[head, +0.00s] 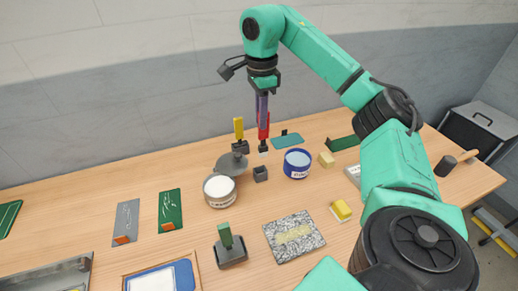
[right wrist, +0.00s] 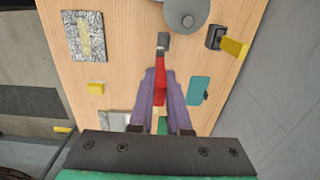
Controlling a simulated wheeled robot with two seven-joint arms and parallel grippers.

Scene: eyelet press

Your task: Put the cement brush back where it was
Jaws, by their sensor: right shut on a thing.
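A red-handled brush (head: 264,125) hangs upright, head down, in my right gripper (head: 262,100). The gripper's purple fingers are shut on its handle. In the right wrist view the red handle (right wrist: 160,85) runs between the fingers (right wrist: 158,95) to a dark grey head. Its pale bristle tip is above or just behind the small dark holder (head: 260,174), which looks empty; I cannot tell the gap. A yellow-handled brush (head: 239,129) stands in another dark holder (head: 240,147). No label tells which brush is for cement. My left gripper is not in view.
An open white-filled can (head: 219,190) with a grey round lid (head: 231,163) stands left of the empty holder. A blue can (head: 297,164) stands to its right. A teal plate (head: 288,140) lies behind. A speckled slab (head: 293,237) and a green-handled stamp (head: 230,247) are in front.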

